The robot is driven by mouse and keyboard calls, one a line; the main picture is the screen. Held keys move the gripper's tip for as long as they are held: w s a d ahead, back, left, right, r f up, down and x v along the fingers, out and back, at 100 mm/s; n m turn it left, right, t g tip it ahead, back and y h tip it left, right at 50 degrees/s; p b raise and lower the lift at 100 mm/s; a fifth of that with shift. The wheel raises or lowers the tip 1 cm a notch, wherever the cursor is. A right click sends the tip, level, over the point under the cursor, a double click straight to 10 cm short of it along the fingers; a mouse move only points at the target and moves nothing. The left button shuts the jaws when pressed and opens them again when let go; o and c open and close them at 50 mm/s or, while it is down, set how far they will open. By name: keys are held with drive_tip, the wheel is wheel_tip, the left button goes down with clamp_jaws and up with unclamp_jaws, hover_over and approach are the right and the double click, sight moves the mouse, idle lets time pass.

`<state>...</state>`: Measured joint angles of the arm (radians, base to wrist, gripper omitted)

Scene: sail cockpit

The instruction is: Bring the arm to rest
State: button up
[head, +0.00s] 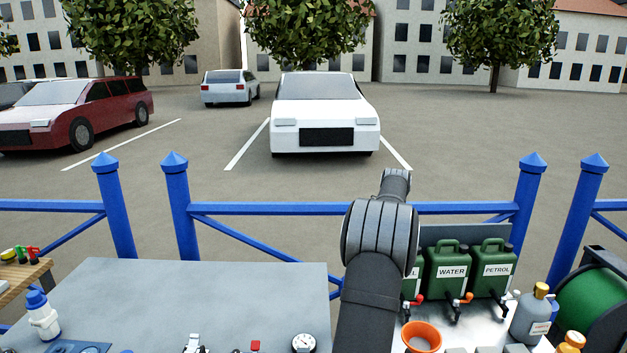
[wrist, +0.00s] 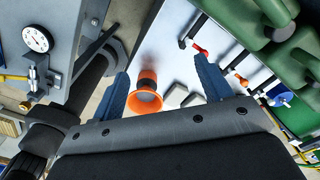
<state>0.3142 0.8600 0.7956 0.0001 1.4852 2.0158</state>
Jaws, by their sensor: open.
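In the wrist view my gripper (wrist: 165,90) shows its two blue fingers spread wide apart, with nothing held between them. An orange funnel-like cup (wrist: 146,92) shows between the fingers, beyond them on the pale surface; I cannot tell the gap to it. The orange cup also shows in the head view (head: 421,336), just right of my arm. In the head view my arm rises from the bottom edge and bends away at the top. The gripper itself is hidden in that view.
Green cans labelled WATER (head: 450,268) and PETROL (head: 492,266) stand right of my arm, with taps in front. A grey bottle (head: 530,315) and a green hose reel (head: 592,300) are further right. A mostly bare grey panel (head: 190,290) lies left, with a gauge (head: 304,343). A blue fence (head: 270,209) runs behind.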

drive_tip(key=w+a+n, duration=0.1)
drive_tip(key=a, duration=0.5)
drive_tip(key=shift+w+a+r, duration=0.2)
drive_tip(key=shift+a, duration=0.2)
